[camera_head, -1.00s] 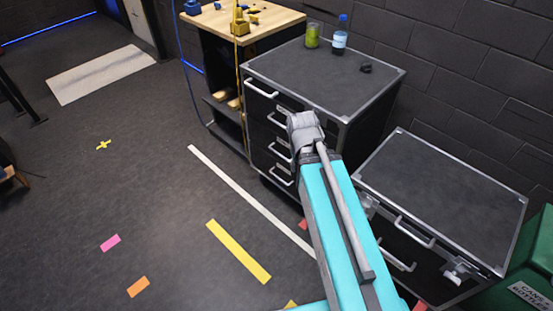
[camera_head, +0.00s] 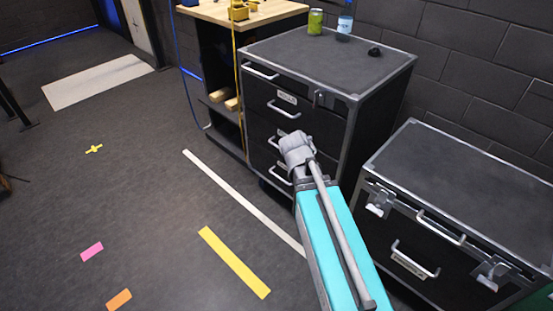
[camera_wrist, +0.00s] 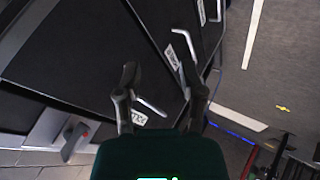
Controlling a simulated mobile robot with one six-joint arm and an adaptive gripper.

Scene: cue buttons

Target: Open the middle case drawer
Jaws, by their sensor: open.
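The black case (camera_head: 330,70) with metal edges stands against the wall, with several drawers with pale bar handles on its front. All its drawers look shut. A labelled upper handle (camera_head: 284,109) is in clear view; the handle below it (camera_head: 285,140) is partly covered by my arm's end. In the wrist view, my gripper (camera_wrist: 160,72) is open and empty, its two fingers apart over the drawer fronts. I cannot tell whether any finger touches a handle.
A green can (camera_head: 315,22), a blue bottle (camera_head: 345,20) and a small dark object (camera_head: 374,51) stand on the case. A lower black case (camera_head: 455,185) with latches is at right. A wooden-topped bench (camera_head: 245,12) is behind left. The floor at left is mostly clear.

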